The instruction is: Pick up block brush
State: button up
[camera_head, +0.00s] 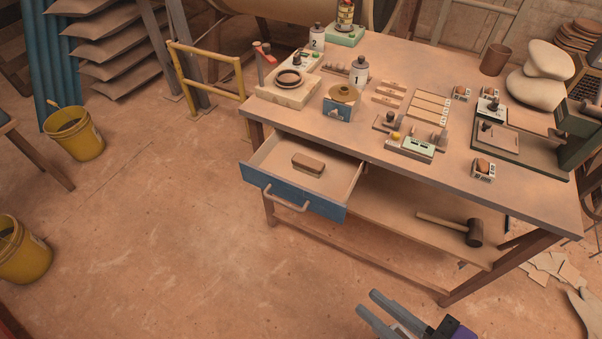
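The block brush (308,164) is a small brown block lying in the open blue-fronted drawer (293,200) of the workbench. It sits toward the middle of the drawer floor, with nothing on top of it. My gripper (374,304) shows at the bottom edge of the picture, in front of the bench and well apart from the brush, to its lower right. Its two grey fingers are spread apart with nothing seen between them.
The workbench top (420,75) carries bottles, small devices, boxes and a press at the right. A mallet (455,229) lies on the lower shelf. Yellow buckets (75,140) and a yellow rail (205,75) stand left. The floor left of the drawer is clear.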

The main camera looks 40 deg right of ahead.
aim_at(310, 166)
jog(key=z, duration=2.15)
jog(key=u, duration=1.65)
jog(key=i+j+z, duration=0.1)
jog(key=j+z, duration=0.2)
jog(key=j, duration=0.5)
jog(key=j+z, duration=0.3)
jog(key=j, duration=0.5)
jog(key=i+l, duration=0.1)
